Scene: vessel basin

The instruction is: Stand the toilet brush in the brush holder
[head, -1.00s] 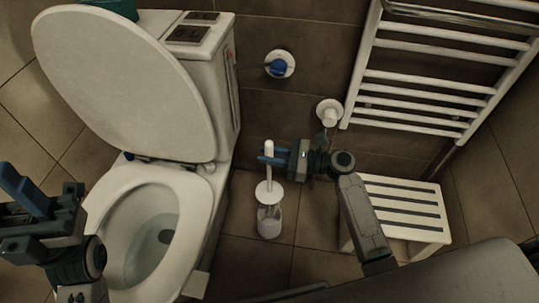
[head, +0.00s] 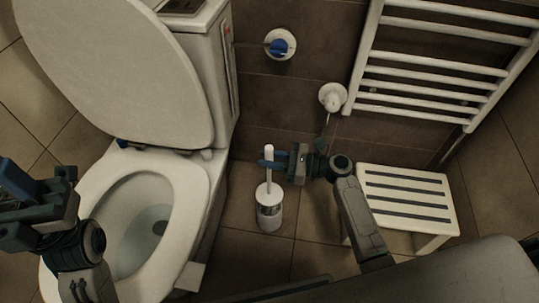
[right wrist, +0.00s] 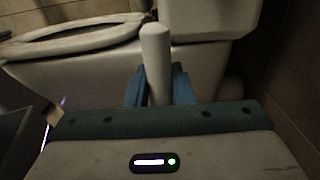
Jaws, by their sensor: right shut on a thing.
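The white toilet brush (head: 269,177) is upright in the head view, between the toilet and the stool. Its round collar is directly over the brush holder (head: 269,220), a small pale cup on the floor. The brush's lower end appears to be inside it; I cannot tell whether the collar rests on the rim. My right gripper (head: 268,164) is shut on the handle, which also shows upright between the blue fingers in the right wrist view (right wrist: 156,62). My left gripper (head: 22,195) is at the left edge, away from the brush; its jaw opening is unclear.
The toilet (head: 205,190) with its lid raised stands close left of the holder. A white slatted stool (head: 405,171) is to the right. A towel rail (head: 420,88), a blue knob (head: 279,46) and a white round fitting (head: 332,96) are on the wall behind.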

